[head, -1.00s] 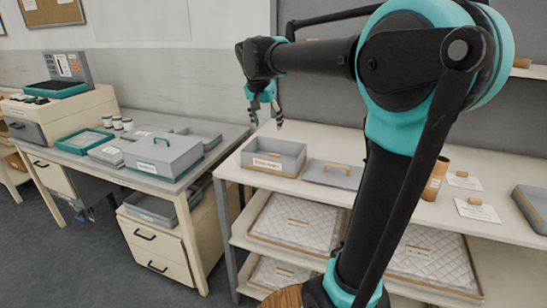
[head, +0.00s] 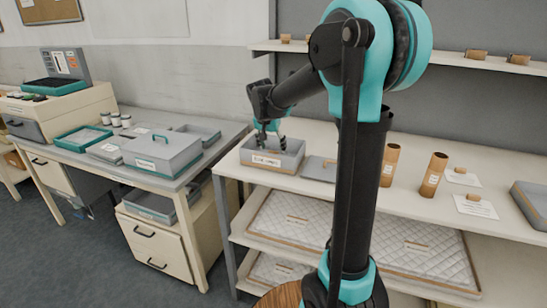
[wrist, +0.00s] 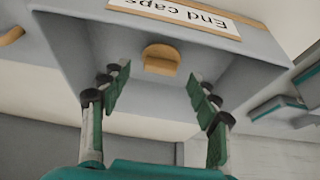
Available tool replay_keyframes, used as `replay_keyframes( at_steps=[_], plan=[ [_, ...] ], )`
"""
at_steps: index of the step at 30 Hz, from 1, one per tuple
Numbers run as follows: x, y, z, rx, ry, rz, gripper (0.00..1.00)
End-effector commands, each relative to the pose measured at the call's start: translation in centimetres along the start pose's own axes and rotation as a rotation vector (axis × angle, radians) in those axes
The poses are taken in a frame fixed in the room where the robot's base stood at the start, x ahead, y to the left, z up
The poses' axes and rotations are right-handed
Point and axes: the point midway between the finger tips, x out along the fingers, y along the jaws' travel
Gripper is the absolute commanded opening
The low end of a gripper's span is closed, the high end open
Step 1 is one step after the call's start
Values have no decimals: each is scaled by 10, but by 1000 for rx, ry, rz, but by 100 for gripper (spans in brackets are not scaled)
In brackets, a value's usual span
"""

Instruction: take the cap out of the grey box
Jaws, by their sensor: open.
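The grey box (head: 262,160) stands on the upper shelf of the bench, open at the top, with a white label on its front. In the wrist view the box (wrist: 70,45) appears upside down, its label reading "End caps". The cap (wrist: 162,58), a small tan piece, lies inside it against the labelled side. My gripper (head: 269,140) is over the box, pointing down into it. In the wrist view my gripper (wrist: 158,85) is open, its fingers either side of the cap's line and not touching it. The cap is hidden in the head view.
A grey lid (head: 318,168) with a handle lies right of the box. Brown tubes (head: 433,175) stand further right, with label cards (head: 475,206) beyond. A second table (head: 75,160) at left holds a closed grey box (head: 163,152) and trays.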

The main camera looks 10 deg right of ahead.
Motion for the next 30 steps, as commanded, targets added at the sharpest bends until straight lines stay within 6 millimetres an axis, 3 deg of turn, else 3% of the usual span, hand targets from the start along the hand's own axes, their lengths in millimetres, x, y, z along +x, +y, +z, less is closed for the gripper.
replay_keyframes(
  at_steps=[6, 13, 22, 30],
  plan=[
    [21, 0, 0, 0, 0, 0, 61],
    [21, 0, 0, -1, 0, 0, 61],
    [21, 0, 0, 0, 0, 0, 24],
    [21, 0, 0, 0, 0, 0, 22]
  ],
)
